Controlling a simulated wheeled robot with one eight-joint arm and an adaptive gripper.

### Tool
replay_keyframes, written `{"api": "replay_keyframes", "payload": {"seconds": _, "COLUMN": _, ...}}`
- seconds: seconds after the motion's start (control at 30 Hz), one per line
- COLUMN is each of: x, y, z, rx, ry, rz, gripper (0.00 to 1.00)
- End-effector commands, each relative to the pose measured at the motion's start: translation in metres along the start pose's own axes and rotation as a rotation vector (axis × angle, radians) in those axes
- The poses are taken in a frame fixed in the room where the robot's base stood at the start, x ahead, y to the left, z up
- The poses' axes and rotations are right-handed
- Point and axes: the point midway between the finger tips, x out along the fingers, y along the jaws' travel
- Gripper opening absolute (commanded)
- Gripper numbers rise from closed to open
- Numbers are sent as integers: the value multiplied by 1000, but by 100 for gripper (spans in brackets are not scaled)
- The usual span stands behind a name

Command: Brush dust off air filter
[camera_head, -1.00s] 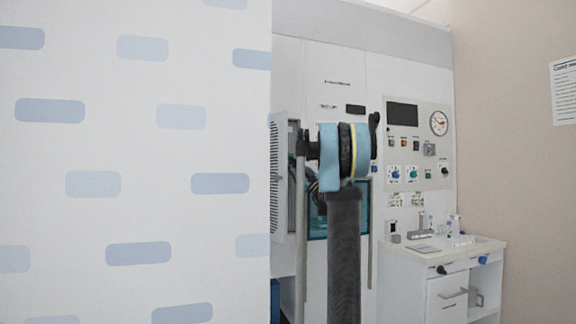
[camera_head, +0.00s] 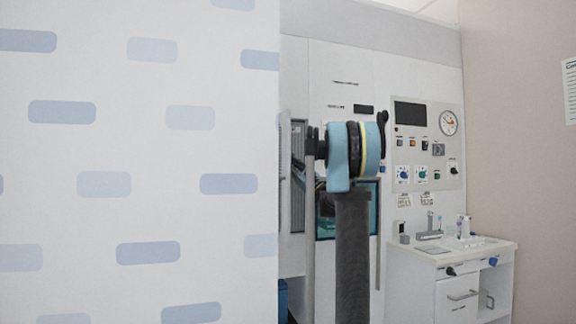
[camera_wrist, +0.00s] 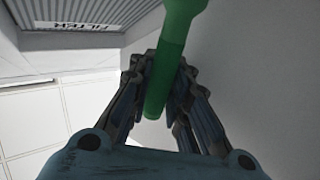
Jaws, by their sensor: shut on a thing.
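My gripper (camera_wrist: 158,80) is shut on a green, rounded handle (camera_wrist: 176,52) in the wrist view. The handle runs from between the fingers up past the top edge, so its other end is out of view and I cannot see bristles. A grey finely ribbed panel (camera_wrist: 75,14) with a label reading FILTER upside down lies at the upper left of the wrist view, apart from the fingers. I cannot make out dust on it. In the head view my gripper is hidden, and a narrow grey ribbed panel (camera_head: 297,165) shows left of my blue arm.
A large white wall with blue dashes (camera_head: 140,165) fills the left of the head view. A white cabinet with a control panel (camera_head: 428,150) and gauge stands behind my arm. A small counter (camera_head: 455,248) with small items stands at the right.

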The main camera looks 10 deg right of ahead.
Motion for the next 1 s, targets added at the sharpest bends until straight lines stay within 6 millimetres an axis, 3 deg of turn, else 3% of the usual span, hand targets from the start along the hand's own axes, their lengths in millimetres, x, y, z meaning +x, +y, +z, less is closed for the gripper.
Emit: {"api": "replay_keyframes", "payload": {"seconds": 1.0, "x": -17, "y": 25, "z": -1, "rx": -1, "ry": -1, "rz": 1, "gripper": 0}}
